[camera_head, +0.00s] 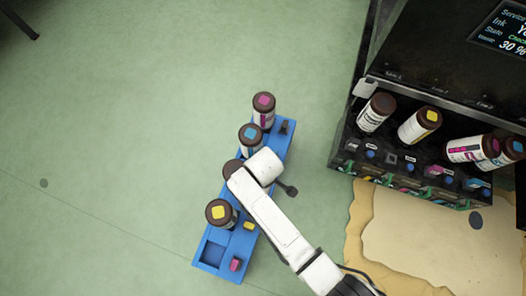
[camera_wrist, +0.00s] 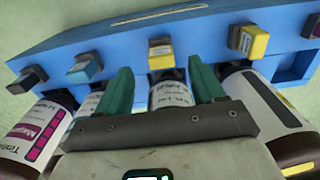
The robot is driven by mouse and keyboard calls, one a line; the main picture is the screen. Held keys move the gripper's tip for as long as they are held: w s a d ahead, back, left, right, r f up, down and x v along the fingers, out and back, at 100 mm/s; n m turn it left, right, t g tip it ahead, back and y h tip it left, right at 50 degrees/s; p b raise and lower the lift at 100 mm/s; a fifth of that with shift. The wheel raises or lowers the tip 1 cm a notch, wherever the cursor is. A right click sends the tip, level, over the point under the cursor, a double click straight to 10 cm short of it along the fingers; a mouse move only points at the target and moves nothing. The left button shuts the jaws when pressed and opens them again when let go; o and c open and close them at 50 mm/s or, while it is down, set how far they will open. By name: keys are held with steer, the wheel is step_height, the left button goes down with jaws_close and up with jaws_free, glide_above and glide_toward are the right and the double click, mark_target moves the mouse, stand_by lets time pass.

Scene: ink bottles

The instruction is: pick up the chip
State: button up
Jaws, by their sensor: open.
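Several small chips sit in a row along the blue rack (camera_wrist: 130,32). I cannot tell which one the task means. My gripper (camera_wrist: 160,68) is open, its green fingers on either side of a white bottle. The tan-faced chip lies just beyond the fingertips, between them, apart from both. In the head view my arm hides the rack's middle.
Brown-capped bottles stand in the rack, including a yellow-marked one (camera_head: 221,213), a blue-marked one (camera_head: 250,138) and a magenta-marked one (camera_head: 264,110). One end compartment (camera_head: 212,253) is empty. A black ink machine (camera_head: 420,60) with bottles is at right. Green floor is clear at left.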

steer(key=shift+a+f+b, duration=0.1)
steer(key=shift+f+b, duration=1.75)
steer(key=shift+f, duration=1.35)
steer(key=shift+r, duration=0.1)
steer(key=shift+c, duration=0.5)
steer(key=c, duration=0.9)
steer(key=shift+c, duration=0.2)
